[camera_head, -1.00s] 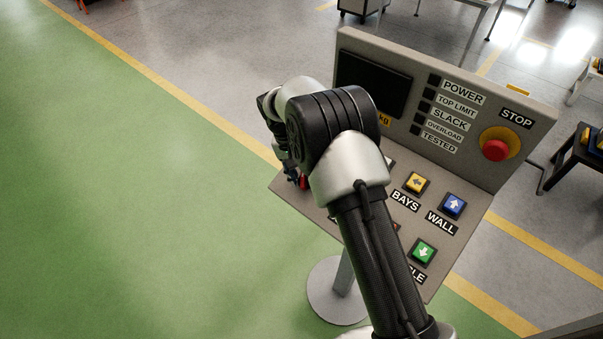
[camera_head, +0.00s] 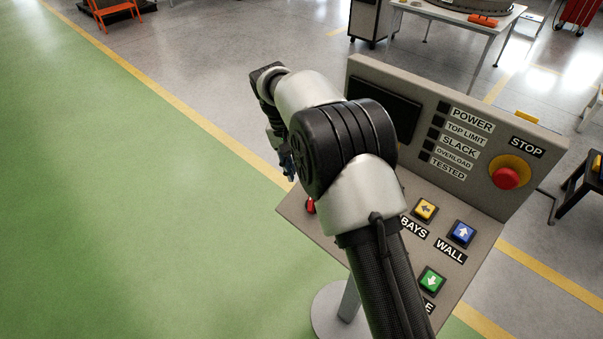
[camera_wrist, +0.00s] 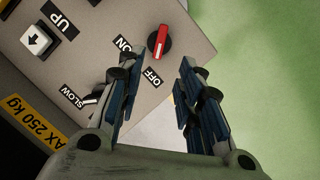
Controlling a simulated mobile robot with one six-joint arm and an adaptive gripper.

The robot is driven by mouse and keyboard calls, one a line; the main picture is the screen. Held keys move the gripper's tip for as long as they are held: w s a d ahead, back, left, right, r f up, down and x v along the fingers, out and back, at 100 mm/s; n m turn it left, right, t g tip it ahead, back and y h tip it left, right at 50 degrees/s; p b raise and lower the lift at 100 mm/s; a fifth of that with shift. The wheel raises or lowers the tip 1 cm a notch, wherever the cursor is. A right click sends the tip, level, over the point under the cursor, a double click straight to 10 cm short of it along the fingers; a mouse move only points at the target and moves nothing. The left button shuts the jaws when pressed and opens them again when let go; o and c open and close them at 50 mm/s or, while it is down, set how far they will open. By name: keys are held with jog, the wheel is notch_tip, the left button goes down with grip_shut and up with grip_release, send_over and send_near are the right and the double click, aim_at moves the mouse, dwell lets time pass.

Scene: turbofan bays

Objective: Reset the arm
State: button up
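My arm reaches over the control console (camera_head: 300,213) in the head view, its elbow and wrist covering the console's left part. My gripper (camera_wrist: 155,75) shows in the wrist view with its two blue-padded fingers apart and nothing between them. Past the fingertips is a red rotary switch (camera_wrist: 159,41) with ON and OFF labels. The fingers look apart from it. In the head view the red switch (camera_head: 311,206) is partly seen beside my arm. My gripper is mostly hidden there, with blue finger parts (camera_head: 287,165) at the console's left edge.
The console has a yellow button (camera_head: 425,209), a blue button (camera_head: 462,233), a green button (camera_head: 432,279) and a red STOP knob (camera_head: 507,177). The wrist view shows a white arrow button (camera_wrist: 37,40) by UP. Green floor (camera_head: 120,200) is clear at left. A table (camera_head: 450,14) stands behind.

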dwell(0.4)
jog(key=s+d+r+t+y+b, duration=0.2)
jog(key=s+d+r+b, duration=0.2)
jog(key=s+d+r, duration=1.05)
jog(key=s+d+f+t+b, duration=0.1)
jog(key=s+d+f, duration=0.1)
jog(key=s, duration=0.8)
jog(key=s+d+f+t+b, duration=0.1)
jog(key=s+d+f, duration=0.2)
jog(key=s, duration=0.7)
jog(key=shift+d+f+n+t+y, duration=0.2)
jog(key=shift+d+n+t+y, duration=0.15)
jog(key=shift+n+t+y, duration=0.05)
jog(key=shift+s+d, duration=0.1)
jog(key=shift+d, duration=0.05)
